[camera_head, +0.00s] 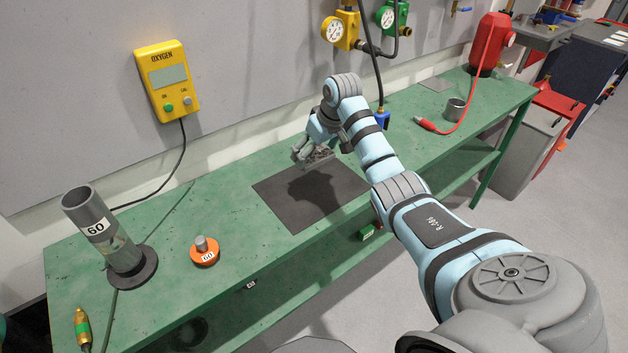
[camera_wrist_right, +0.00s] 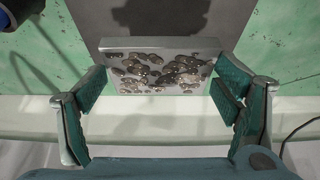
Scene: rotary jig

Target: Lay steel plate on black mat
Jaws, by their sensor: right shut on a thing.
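My right gripper (camera_head: 312,153) is shut on the steel plate (camera_head: 321,159) above the back part of the black mat (camera_head: 270,191). In the right wrist view the steel plate (camera_wrist_right: 158,70) is a grey slab with brownish, shiny blotches on its face, gripped at its two side edges by the green-padded fingers. The plate appears raised over the mat, with a dark shadow below; the exact gap is hard to judge. The mat lies flat on the green bench, and no other object shows on it. My left gripper is not in view.
On the green bench (camera_head: 165,270) stand a grey tube marked 60 (camera_head: 92,222), an orange-based weight (camera_head: 204,252) and a metal cup (camera_head: 454,109). A red hose (camera_head: 468,112) lies at right. A yellow oxygen box (camera_head: 167,78) hangs on the wall behind.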

